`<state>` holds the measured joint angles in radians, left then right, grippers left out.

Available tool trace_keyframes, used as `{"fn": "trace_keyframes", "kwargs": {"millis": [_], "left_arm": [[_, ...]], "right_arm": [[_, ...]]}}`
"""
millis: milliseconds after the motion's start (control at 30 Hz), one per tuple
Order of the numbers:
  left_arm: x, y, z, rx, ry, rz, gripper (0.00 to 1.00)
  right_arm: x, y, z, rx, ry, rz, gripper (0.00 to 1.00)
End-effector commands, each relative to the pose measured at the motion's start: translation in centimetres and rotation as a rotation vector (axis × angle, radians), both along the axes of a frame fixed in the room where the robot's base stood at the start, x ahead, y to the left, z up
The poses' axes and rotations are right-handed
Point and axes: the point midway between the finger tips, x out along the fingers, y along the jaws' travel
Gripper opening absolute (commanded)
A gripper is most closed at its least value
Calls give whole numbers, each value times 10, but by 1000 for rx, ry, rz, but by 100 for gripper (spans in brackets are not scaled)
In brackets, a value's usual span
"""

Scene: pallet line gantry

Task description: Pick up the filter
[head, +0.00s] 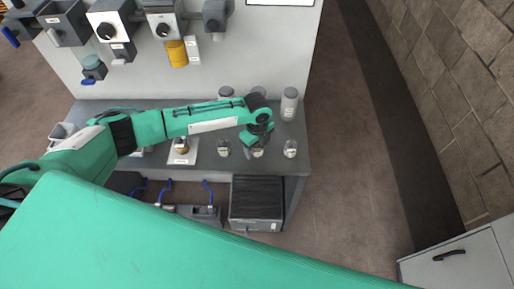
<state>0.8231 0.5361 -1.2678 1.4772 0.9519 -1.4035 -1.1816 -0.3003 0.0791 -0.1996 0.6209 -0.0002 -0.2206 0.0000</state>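My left gripper (257,146) reaches over the right part of the grey bench and points down. Its fingers are small and partly covered by the wrist, so I cannot tell whether they are open or shut. A small pale jar-like piece (258,153) shows right below it, partly hidden. Similar small pieces stand to its left (223,149) and to its right (290,149). Taller grey cylinders (290,103) stand behind. No readable label shows which of these is the filter. My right gripper is not in view.
The grey bench (300,163) stands against a pale panel (270,55) with boxes and valves. A white plate (191,158) with a brown piece lies left of the gripper. A dark box (257,203) sits below the bench. Open floor (345,170) lies to the right.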

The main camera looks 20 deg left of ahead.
Motion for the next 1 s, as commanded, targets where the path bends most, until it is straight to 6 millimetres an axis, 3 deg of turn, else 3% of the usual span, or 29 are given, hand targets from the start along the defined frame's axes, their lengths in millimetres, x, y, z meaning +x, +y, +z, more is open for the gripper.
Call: {"fn": "trace_keyframes", "kwargs": {"millis": [33, 200, 667, 867, 1000], "left_arm": [[0, 0, 0, 0, 0, 0, 53], [0, 0, 0, 0, 0, 0, 20], [1, -1, 12, -2, -1, -1, 20], [2, 0, 51, -2, -4, 0, 20], [1, 0, 93, -2, -7, -2, 20]], "right_arm": [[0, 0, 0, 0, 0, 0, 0], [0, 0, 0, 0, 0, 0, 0], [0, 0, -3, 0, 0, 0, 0], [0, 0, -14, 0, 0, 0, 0], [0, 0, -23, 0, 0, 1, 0]]}}
